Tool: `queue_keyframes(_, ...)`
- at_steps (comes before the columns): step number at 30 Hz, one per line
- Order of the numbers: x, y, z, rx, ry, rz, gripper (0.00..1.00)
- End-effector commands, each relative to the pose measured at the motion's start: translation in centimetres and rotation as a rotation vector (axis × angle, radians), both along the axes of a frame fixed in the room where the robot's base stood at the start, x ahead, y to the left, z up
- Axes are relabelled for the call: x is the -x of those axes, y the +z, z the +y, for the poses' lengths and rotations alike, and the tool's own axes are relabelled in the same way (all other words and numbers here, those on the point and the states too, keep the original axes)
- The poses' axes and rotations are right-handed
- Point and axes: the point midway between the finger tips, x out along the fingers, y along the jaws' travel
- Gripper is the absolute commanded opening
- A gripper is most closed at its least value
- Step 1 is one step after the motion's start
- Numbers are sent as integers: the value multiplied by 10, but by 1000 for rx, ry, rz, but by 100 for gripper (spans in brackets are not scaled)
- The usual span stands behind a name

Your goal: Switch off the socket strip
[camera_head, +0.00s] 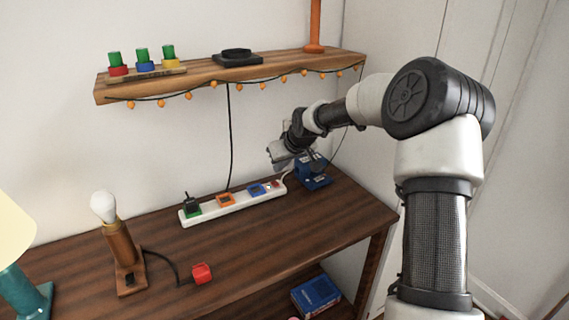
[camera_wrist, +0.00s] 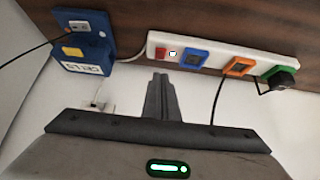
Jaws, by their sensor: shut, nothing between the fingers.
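The white socket strip (camera_head: 235,205) lies on the wooden desk near the wall. It has green, orange and blue sockets and a small red switch (camera_head: 268,185) at its right end. In the wrist view the strip (camera_wrist: 215,56) crosses the top, with the red switch (camera_wrist: 161,53) at its left end next to a small white spot. A black plug (camera_wrist: 283,80) sits in the green socket. My gripper (camera_head: 284,168) is above the strip's right end; its shut, empty fingers (camera_wrist: 160,76) appear just below the switch in the wrist view. Contact cannot be told.
A blue box (camera_head: 313,170) stands close to the strip's right end. A bulb lamp (camera_head: 122,252) and its red plug (camera_head: 202,274) are on the desk at left. A shelf (camera_head: 200,75) with a hanging string of orange beads is above.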

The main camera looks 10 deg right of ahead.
Motion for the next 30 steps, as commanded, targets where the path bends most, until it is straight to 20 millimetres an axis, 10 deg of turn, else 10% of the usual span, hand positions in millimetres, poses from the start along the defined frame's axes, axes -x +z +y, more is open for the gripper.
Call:
queue_keyframes(9, -8, -49, 2, 1, -1, 2, 0)
queue_keyframes(30, -1, -70, 1, 1, 1, 1, 0)
